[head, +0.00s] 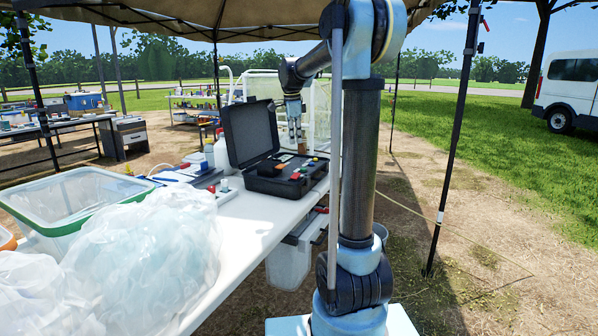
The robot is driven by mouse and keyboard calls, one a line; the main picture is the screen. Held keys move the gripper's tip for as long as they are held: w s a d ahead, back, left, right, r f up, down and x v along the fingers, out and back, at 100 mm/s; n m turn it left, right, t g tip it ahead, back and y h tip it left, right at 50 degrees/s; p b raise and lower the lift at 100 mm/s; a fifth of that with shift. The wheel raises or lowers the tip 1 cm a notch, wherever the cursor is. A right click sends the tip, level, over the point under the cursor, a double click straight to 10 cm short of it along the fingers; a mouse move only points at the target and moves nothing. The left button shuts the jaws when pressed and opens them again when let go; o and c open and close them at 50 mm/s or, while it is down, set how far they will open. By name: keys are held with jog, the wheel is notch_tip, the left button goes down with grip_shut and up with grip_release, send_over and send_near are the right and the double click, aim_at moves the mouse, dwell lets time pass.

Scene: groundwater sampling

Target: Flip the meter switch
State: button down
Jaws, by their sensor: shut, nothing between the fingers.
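An open black case (262,186) stands on the white table with its lid (249,131) raised. Its dark panel carries small parts, among them a red one (295,176) and a brown-orange one (286,158). This case looks like the meter, but I cannot tell which part is the switch. My gripper (301,148) points down at the far right side of the case, beside the raised lid. It is shut and empty. Whether its fingertips touch anything is too small to tell.
White bottles (222,152) stand left of the case. A clear bin with a green rim (75,236) and plastic bags (140,262) fill the near table (236,236). A canopy pole (452,140) stands at the right, with open ground around it.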

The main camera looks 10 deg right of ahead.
aim_at(296, 176)
jog(key=m, duration=0.6)
jog(key=shift+s+d+m, duration=0.15)
jog(key=shift+d+m, duration=0.1)
jog(key=shift+m, duration=0.15)
jog(key=f, duration=0.4)
jog(key=w+d+f, duration=0.1)
jog(key=f, duration=0.4)
jog(key=w+f, duration=0.1)
jog(key=f, duration=0.3)
jog(key=shift+w+d+f, duration=0.1)
jog(key=shift+d+f, duration=0.15)
jog(key=shift+f, duration=0.1)
